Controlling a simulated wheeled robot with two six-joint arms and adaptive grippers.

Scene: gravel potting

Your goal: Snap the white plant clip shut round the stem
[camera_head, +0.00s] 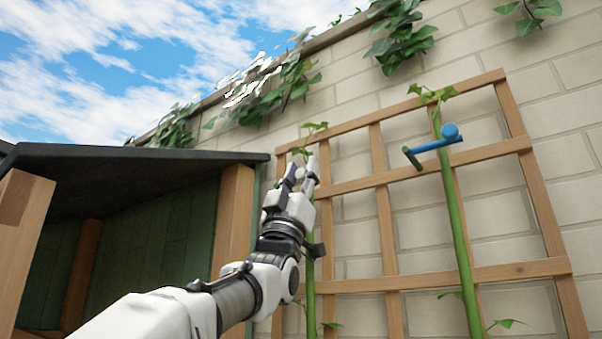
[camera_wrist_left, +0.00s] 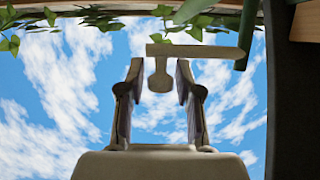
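My left gripper (camera_head: 301,172) is raised beside the upper part of the left green stem (camera_head: 310,285), in front of the trellis. In the left wrist view its two fingers (camera_wrist_left: 159,72) stand apart, one on each side of the tab of the pale plant clip (camera_wrist_left: 200,51). A gap shows on both sides of the tab, so the gripper looks open. The clip's bar runs right, toward a dark green upright piece (camera_wrist_left: 247,35); I cannot tell whether the clip is closed. In the head view the gripper largely hides the clip. My right gripper is in neither view.
A wooden trellis (camera_head: 386,250) stands against a pale brick wall (camera_head: 560,55). A second stem (camera_head: 455,225) to the right carries a blue clip (camera_head: 436,144). A dark-roofed wooden shelter (camera_head: 130,160) stands close on the left. Ivy (camera_head: 400,35) hangs from the wall top.

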